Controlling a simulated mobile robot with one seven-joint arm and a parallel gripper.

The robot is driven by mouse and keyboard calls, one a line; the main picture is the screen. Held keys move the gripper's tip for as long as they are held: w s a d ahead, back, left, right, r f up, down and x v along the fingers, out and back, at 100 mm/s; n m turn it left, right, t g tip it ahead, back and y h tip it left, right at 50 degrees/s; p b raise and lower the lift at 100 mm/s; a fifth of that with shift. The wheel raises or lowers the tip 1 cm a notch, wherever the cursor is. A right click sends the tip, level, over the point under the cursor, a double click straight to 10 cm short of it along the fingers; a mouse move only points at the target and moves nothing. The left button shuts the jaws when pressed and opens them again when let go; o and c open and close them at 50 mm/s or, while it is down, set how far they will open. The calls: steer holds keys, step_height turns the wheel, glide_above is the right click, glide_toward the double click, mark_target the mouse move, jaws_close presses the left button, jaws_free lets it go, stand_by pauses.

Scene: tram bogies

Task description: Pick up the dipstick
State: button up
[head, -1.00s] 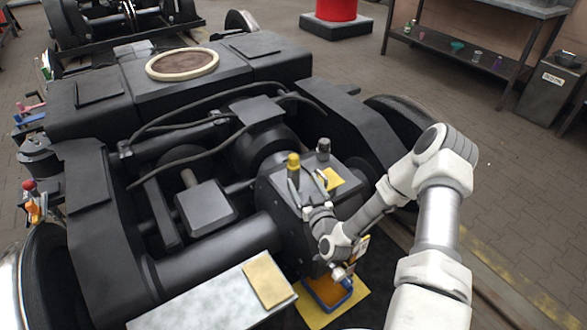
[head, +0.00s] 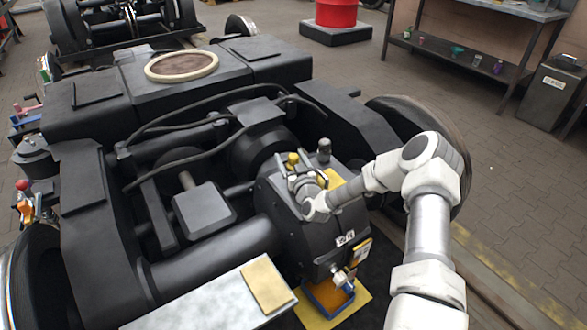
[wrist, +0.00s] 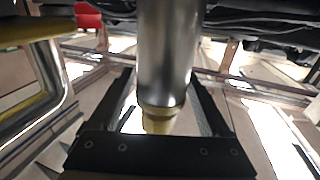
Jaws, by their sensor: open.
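In the head view a yellow-capped post (head: 293,158), which I take to be the dipstick, stands on top of the dark gearbox housing (head: 290,215). My gripper (head: 303,174) is right beside it, just in front and to the right. In the wrist view my gripper (wrist: 160,105) is open, with one dark finger on each side of a metal cylinder (wrist: 165,50). The cylinder has a yellow, brass-like end (wrist: 158,120). Gaps show between it and both fingers. I cannot tell for certain whether this cylinder is the dipstick.
A black-capped post (head: 324,150) stands close by on the right. A yellow plate (head: 334,180) lies beside my gripper. In the wrist view a bent shiny rod (wrist: 50,85) is at the left. Below the housing is a blue-rimmed tray (head: 328,298); a grey bench (head: 205,300) is at lower left.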

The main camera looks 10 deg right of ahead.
jaws_close()
stand_by(0.4)
